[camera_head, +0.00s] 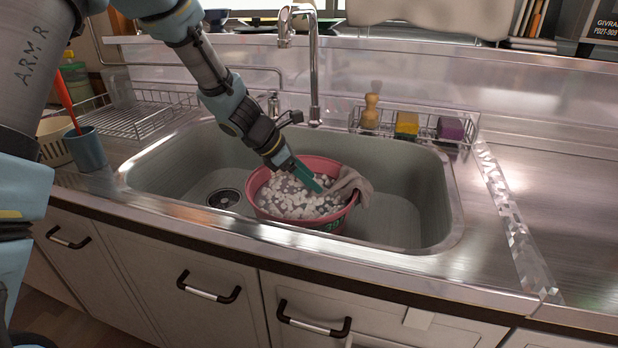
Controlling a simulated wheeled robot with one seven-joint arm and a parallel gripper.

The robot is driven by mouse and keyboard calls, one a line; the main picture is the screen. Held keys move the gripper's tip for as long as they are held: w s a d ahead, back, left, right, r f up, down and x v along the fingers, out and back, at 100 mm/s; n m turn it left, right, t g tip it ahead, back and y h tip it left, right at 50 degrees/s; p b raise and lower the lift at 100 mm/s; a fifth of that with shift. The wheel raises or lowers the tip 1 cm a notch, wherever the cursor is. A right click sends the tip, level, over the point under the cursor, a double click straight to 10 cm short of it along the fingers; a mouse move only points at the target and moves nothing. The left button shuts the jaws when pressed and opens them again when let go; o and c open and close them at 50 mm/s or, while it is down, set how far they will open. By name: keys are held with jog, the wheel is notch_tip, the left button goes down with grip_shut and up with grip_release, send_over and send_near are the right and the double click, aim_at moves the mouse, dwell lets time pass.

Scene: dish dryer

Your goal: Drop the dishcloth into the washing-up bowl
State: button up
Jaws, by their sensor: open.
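The washing-up bowl (264,212) is reddish pink and stands in the steel sink, with grey and white foamy contents. The dishcloth (351,184) is a greyish-pink crumpled cloth draped over the bowl's right rim, partly inside and partly outside. My gripper (318,187) has teal fingers and reaches down from the upper left over the bowl. Its fingertips are just left of the cloth; I cannot tell whether they touch it. The gripper is open and nothing shows held in it.
The tap (314,70) rises behind the bowl, close to my arm. A wire caddy (436,137) with a brush and sponges sits on the back edge. A blue cup (87,149) and dish rack (135,118) stand left. The right counter (565,205) is mostly clear.

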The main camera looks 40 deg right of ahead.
jog(key=o, duration=0.5)
jog(key=r+p, duration=0.1)
jog(key=p, duration=0.3)
jog(key=shift+a+r+y, duration=0.1)
jog(key=shift+r+y, duration=0.1)
jog(key=shift+y, duration=0.1)
jog(key=shift+r+p, duration=0.1)
jog(key=shift+p, duration=0.25)
jog(key=r+y+p, duration=0.1)
jog(key=p, duration=0.4)
jog(key=a+r+t+y+p, duration=0.1)
jog(key=p, duration=0.5)
jog(key=r+y+p, duration=0.1)
jog(key=r+p, duration=0.1)
jog(key=p, duration=0.4)
jog(key=shift+w+a+t, duration=0.3)
jog(key=shift+w, duration=0.1)
jog(key=shift+a+r+y+p, duration=0.15)
jog(key=shift+y+p, duration=0.25)
jog(key=shift+p, duration=0.7)
jog(key=shift+w, duration=0.1)
